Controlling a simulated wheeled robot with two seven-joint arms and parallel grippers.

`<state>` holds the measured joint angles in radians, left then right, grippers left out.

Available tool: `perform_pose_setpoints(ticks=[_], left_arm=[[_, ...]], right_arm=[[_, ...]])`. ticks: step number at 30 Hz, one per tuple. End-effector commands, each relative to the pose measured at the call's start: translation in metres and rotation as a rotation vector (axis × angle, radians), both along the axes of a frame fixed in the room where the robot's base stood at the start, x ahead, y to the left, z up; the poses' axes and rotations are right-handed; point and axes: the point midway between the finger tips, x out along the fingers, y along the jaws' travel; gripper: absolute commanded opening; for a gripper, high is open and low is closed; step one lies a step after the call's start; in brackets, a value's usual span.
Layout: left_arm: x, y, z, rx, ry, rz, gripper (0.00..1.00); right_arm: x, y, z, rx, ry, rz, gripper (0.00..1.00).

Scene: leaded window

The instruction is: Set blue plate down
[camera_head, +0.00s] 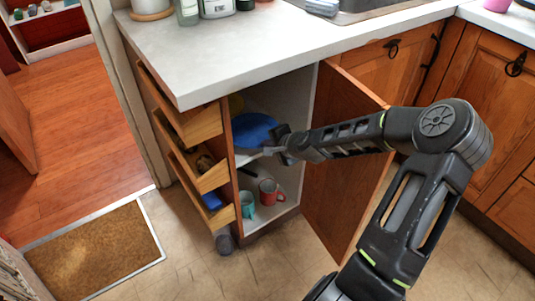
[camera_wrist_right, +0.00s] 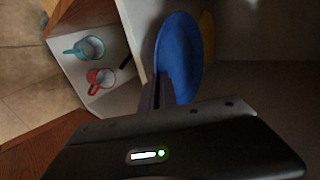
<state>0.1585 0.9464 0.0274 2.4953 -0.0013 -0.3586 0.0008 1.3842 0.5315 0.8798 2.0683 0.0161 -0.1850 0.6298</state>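The blue plate (camera_head: 254,130) is inside the open cabinet, at the level of the upper shelf (camera_head: 244,157). In the right wrist view the plate (camera_wrist_right: 182,55) shows as a large blue oval just beyond the dark fingers. My right gripper (camera_head: 274,150) reaches into the cabinet from the right, and its fingers (camera_wrist_right: 160,92) are closed at the near rim of the plate. Whether the plate's underside touches the shelf is hidden. My left gripper is in neither view.
A teal mug (camera_head: 246,204) and a red mug (camera_head: 269,192) stand on the lower shelf. The open wooden door (camera_head: 340,150) is to the right, behind my arm. Drawers (camera_head: 200,170) stick out at left. A yellow item (camera_wrist_right: 207,35) is behind the plate. The countertop (camera_head: 230,55) is above.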

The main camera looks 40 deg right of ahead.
Motion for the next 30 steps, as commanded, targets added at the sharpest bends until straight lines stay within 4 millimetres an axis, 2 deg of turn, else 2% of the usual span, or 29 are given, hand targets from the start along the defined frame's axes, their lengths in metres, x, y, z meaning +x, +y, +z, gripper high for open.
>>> perform_pose_setpoints(ticks=[7, 15, 27, 30], left_arm=[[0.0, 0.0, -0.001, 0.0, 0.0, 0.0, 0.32], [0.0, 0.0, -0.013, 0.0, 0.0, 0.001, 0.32], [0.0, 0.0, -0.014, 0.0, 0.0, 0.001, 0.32], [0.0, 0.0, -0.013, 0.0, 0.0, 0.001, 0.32]], right_arm=[[0.001, 0.0, -0.002, -0.001, -0.002, 0.0, 0.0], [0.001, 0.0, -0.035, -0.001, -0.002, 0.001, 0.0], [0.001, 0.0, -0.039, -0.002, -0.002, 0.0, 0.0], [0.0, 0.0, -0.039, -0.001, 0.0, 0.0, 0.11]])
